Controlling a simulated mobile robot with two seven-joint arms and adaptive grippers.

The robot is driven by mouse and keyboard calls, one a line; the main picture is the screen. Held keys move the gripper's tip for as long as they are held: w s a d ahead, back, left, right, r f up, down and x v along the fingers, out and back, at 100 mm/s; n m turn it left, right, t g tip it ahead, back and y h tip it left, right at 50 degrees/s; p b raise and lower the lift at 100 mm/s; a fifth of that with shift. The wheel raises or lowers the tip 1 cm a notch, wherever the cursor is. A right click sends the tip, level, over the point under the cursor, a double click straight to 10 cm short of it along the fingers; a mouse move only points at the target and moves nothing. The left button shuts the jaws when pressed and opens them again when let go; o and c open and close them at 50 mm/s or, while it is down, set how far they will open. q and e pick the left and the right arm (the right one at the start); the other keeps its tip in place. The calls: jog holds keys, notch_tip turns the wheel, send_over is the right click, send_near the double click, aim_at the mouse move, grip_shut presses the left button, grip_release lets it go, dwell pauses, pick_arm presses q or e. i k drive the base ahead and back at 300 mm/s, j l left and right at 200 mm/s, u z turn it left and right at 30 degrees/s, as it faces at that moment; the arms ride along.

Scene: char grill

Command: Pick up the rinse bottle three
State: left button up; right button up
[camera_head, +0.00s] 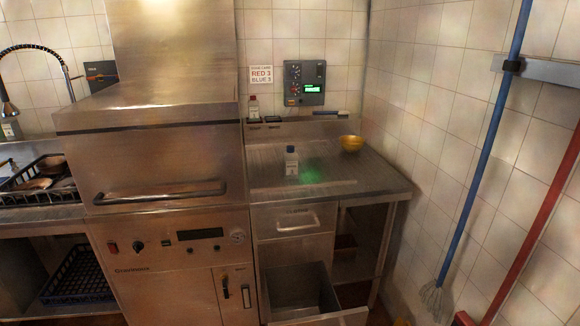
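A small white bottle with a blue cap (291,164) stands upright on the steel counter (345,172) to the right of the dishwasher. A second bottle with a red cap (253,110) stands on the ledge at the back of that counter. I cannot read the labels, so I cannot tell which is rinse bottle three. A sign (261,75) on the wall above reads RED 3 and BLUE 3. Neither of my grippers is in view.
A yellow bowl (351,143) sits at the counter's back right, and a green glow falls near the blue-capped bottle. Below, a drawer or bin (318,315) stands pulled out. A hooded dishwasher (160,165) is left; a blue-handled mop (480,170) leans right.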

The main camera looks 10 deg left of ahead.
aim_at(290, 157)
jog(key=i+j+z, duration=0.1)
jog(key=j, duration=0.3)
jog(key=i+j+z, duration=0.1)
jog(key=j, duration=0.35)
jog(key=i+j+z, duration=0.15)
jog(key=j, duration=0.25)
jog(key=i, duration=0.05)
